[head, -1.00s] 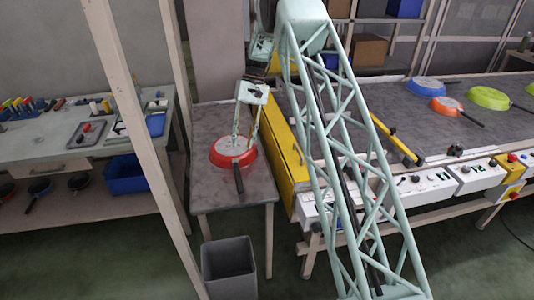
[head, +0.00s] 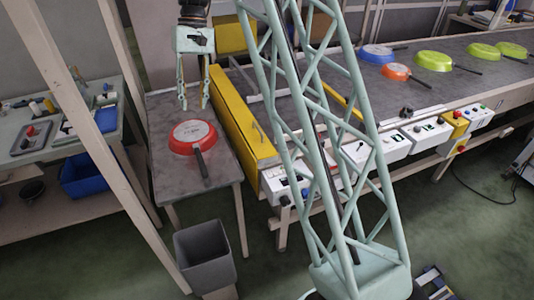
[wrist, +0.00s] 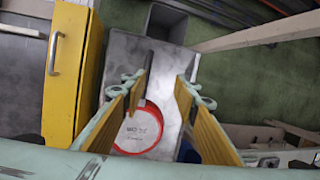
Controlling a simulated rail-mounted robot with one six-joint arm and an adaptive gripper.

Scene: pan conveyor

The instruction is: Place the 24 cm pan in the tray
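A red pan (head: 193,137) lies upside down on the grey side table (head: 165,185), its dark handle pointing toward the front. It also shows in the wrist view (wrist: 140,130) with print on its pale base that I cannot read surely. My gripper (head: 194,107) is open and empty above the red pan, apart from it; in the wrist view its two fingers (wrist: 160,85) are spread. On the conveyor lie a blue pan (head: 376,54), an orange pan (head: 396,71) and several green pans (head: 433,60), all upside down. Their sizes cannot be read. I cannot tell which thing is the tray.
A yellow guard (head: 240,125) stands between the side table and the conveyor (head: 335,90). A grey bin (head: 205,255) stands on the floor in front. A workbench (head: 60,140) with tools and a blue crate (head: 85,175) is at left. A wooden post crosses the left side.

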